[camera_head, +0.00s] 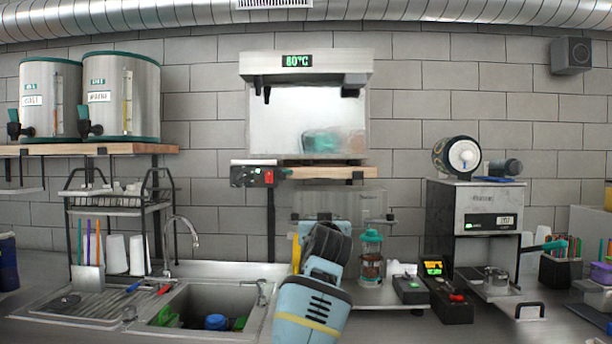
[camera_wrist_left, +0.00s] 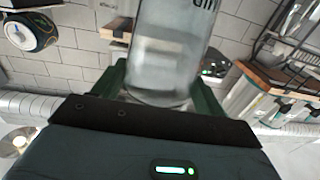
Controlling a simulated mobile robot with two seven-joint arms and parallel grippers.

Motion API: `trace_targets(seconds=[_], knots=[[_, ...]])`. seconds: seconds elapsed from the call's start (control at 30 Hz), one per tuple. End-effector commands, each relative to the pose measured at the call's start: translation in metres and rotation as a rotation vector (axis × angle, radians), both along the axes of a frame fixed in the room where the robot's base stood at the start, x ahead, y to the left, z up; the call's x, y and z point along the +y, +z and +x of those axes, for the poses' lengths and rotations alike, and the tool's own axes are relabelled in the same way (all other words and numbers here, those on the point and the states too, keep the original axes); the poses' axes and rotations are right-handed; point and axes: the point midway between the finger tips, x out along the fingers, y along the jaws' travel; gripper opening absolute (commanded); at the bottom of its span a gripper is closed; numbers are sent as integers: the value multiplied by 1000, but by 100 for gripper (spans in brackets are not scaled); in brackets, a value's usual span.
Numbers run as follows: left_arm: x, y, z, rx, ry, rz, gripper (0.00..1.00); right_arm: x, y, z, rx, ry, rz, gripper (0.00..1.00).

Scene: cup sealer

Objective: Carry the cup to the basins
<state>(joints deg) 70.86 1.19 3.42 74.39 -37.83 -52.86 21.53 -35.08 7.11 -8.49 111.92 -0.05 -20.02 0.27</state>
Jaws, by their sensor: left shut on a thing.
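A clear cup (camera_wrist_left: 170,50) with dark lettering is between the dark green fingers of my left gripper (camera_wrist_left: 160,88) in the left wrist view. The gripper is shut on it. In the head view a light blue arm of mine rises at the bottom centre, just right of the sink; its gripper and the cup are hidden behind it. The steel sink basin (camera_head: 252,327) is at the lower left, with green items and a blue item (camera_head: 216,322) inside. My right gripper is not in view.
A ribbed drainboard (camera_head: 100,305) and a curved tap (camera_head: 182,226) adjoin the sink. A rack (camera_head: 118,203) with white cups stands behind. Right of my arm are a teal-lidded jar (camera_head: 371,262), a black device with a green display (camera_head: 445,292) and a tall machine (camera_head: 475,215).

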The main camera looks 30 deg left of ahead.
Motion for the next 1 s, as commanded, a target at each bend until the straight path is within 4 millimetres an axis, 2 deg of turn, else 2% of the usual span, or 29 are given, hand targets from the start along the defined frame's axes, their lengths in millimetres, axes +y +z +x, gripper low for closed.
trace_targets(seconds=[0.03,0.2,0.37,0.5,0.7,1.0], knots=[[-7,-22,-3,1,-19,2,35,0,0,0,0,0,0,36],[-29,-89,-17,3,-90,3,35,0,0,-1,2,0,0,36],[-50,-148,-39,3,-159,4,35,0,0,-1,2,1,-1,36],[-68,-194,-66,3,-220,6,35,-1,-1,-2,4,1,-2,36],[-95,-250,-114,5,-308,7,35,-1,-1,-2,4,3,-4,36],[-131,-310,-203,5,-432,3,35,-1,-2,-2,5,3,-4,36]])
